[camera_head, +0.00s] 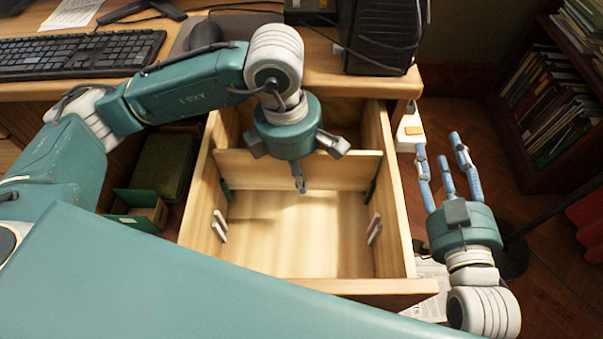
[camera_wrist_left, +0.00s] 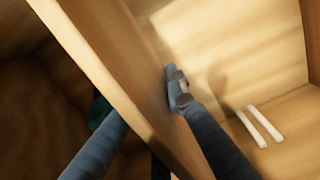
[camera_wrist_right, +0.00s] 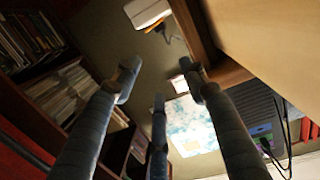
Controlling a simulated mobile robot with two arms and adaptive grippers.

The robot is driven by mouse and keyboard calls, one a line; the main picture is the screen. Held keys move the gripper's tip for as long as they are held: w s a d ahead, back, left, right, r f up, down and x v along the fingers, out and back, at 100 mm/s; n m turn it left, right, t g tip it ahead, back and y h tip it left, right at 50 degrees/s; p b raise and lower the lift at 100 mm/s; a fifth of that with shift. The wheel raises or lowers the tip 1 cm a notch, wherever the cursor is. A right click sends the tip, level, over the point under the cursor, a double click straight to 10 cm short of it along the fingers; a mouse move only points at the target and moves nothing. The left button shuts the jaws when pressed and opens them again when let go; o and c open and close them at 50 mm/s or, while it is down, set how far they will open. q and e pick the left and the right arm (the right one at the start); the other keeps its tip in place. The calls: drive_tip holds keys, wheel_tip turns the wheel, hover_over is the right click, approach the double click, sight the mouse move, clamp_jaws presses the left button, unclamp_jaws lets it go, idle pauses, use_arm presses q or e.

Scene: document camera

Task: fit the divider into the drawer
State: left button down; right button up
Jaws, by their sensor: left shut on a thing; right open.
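The divider (camera_head: 245,168) is a plain wooden board standing upright across the inside of the open wooden drawer (camera_head: 395,205). My left gripper (camera_head: 299,176) is shut on the middle of its top edge. In the left wrist view the divider (camera_wrist_left: 105,60) runs diagonally between my fingers. Green guide strips (camera_head: 370,191) show on the side walls by its ends; whether the ends sit in them I cannot tell. Pale guide strips (camera_head: 374,230) are nearer the drawer front, and also show in the left wrist view (camera_wrist_left: 260,126). My right gripper (camera_head: 441,152) is open and empty, right of the drawer.
A bookshelf (camera_head: 550,95) stands at the right. A green box (camera_head: 140,209) is left of the drawer. The drawer's front compartment is empty.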

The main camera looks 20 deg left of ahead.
use_arm(q)
drive_tip(key=shift+f, duration=0.25)
use_arm(e)
drive_tip(key=shift+w+a+r+t+y, duration=0.15)
drive_tip(key=shift+r+t, duration=0.2)
drive_tip(key=shift+r, duration=0.4)
drive_tip(key=shift+a+r+t+y, duration=0.15)
drive_tip(key=shift+r+t, duration=0.2)
drive_tip(key=shift+r, duration=0.4)
use_arm(q)
drive_tip(key=shift+b, duration=0.3)
use_arm(e)
drive_tip(key=shift+r, duration=0.3)
use_arm(q)
drive_tip(key=shift+f, duration=0.2)
use_arm(e)
drive_tip(key=shift+r+t, duration=0.5)
drive_tip(key=shift+r, duration=0.25)
use_arm(q)
drive_tip(key=shift+f+b, duration=0.15)
drive_tip(key=shift+b, duration=0.15)
use_arm(e)
drive_tip(key=shift+s+a+r+t+y, duration=0.1)
drive_tip(key=shift+r+t+y, duration=0.1)
drive_tip(key=shift+r, duration=0.2)
drive_tip(key=shift+s+r+t+y, duration=0.1)
drive_tip(key=shift+r+t, duration=0.1)
drive_tip(key=shift+r, duration=0.2)
drive_tip(key=shift+r, duration=0.3)
